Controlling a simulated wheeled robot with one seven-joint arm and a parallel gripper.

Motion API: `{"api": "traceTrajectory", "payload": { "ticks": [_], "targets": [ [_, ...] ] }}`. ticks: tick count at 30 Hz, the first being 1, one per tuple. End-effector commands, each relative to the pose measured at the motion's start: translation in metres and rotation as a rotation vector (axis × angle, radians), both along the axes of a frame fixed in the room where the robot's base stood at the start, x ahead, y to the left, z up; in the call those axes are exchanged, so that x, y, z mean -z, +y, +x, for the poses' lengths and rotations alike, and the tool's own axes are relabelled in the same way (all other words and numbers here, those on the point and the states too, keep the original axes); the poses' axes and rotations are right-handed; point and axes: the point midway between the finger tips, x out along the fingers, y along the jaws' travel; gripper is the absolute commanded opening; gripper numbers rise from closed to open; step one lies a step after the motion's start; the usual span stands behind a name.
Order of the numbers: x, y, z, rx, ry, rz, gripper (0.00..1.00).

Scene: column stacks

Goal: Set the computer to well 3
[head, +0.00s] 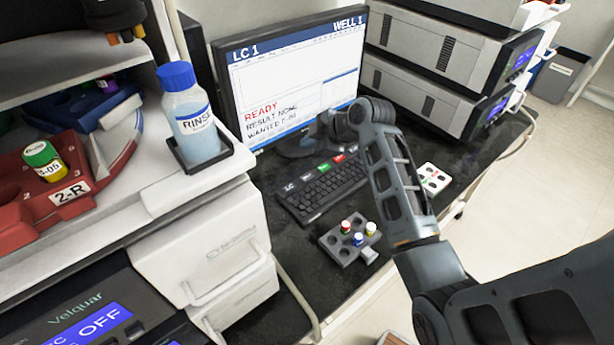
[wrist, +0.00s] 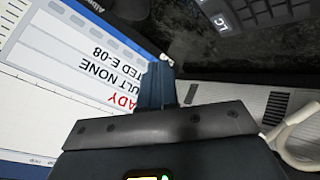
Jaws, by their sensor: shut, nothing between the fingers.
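The computer monitor (head: 290,75) reads LC 1, WELL 1, READY, RESULT NONE and a WANTED line. In the wrist view the screen (wrist: 40,100) is upside down and the wanted code reads E-08. The black keyboard (head: 322,190) lies in front of the monitor, with an LC label and green, red and white keys along its back edge. A corner of the keyboard (wrist: 255,15) shows in the wrist view. My gripper (wrist: 157,80) is shut and empty. In the head view my gripper (head: 325,121) is in front of the screen's lower right, above the keyboard, partly hidden by my arm.
A grey vial rack (head: 345,249) with several capped vials stands before the keyboard. A white tray (head: 432,178) lies right of my arm. Stacked instrument modules (head: 435,60) stand at the right. A RINSE bottle (head: 192,120) and a red 2-R rack (head: 58,185) are at the left.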

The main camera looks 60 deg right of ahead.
Motion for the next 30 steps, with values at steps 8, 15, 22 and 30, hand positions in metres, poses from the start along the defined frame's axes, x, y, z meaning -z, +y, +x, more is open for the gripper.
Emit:
{"api": "traceTrajectory", "payload": {
  "ticks": [8, 15, 22, 30],
  "targets": [
    [0.003, 0.000, 0.000, 0.001, 0.000, 0.001, 0.00],
    [0.022, 0.001, 0.000, 0.001, 0.000, 0.001, 0.00],
    [0.052, 0.000, -0.001, 0.002, 0.000, 0.000, 0.00],
    [0.083, 0.001, 0.000, 0.000, 0.000, 0.000, 0.00]
  ]
}}
